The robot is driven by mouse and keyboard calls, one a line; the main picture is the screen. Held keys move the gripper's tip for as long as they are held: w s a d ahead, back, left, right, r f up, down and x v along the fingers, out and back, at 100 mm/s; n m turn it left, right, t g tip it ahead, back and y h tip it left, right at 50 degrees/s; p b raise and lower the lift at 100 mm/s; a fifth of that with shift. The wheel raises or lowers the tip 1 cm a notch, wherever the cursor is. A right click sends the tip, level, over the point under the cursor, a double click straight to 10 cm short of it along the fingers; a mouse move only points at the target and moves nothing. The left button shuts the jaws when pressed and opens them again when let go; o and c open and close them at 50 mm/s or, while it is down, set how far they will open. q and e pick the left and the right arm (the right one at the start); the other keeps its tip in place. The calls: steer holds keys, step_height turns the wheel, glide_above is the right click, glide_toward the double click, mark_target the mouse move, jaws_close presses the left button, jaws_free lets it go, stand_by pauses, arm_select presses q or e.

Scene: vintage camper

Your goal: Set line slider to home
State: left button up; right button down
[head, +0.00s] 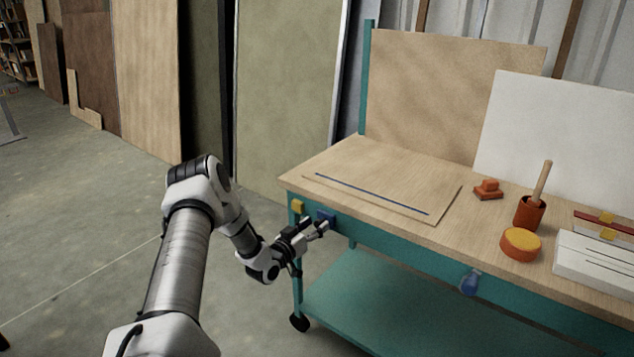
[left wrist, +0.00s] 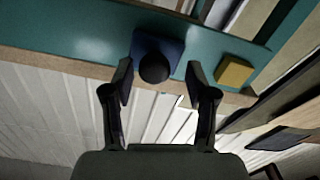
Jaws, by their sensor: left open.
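A blue block (head: 326,216) sits on the teal front rail of the workbench, near its left end. In the left wrist view the blue block (left wrist: 172,47) has a round dark knob (left wrist: 154,68) standing out from it. A yellow block (head: 298,206) is fixed near the rail's left corner, and it also shows right of the blue block in the left wrist view (left wrist: 234,71). My left gripper (head: 318,229) is open in front of the blue block, with one finger on each side of the knob. Whether the fingers touch the knob is unclear. My right gripper is out of view.
On the workbench (head: 387,157) lies a thin board with a dark blue line (head: 370,193). To the right are a red block (head: 488,190), an orange cup, a yellow-topped round piece (head: 520,241) and a white box. A blue knob (head: 470,283) protrudes from the front rail. The floor at left is clear.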

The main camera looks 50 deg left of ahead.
arm_select(q)
steer(key=shift+v, duration=2.9)
steer(key=shift+s+a, duration=0.1)
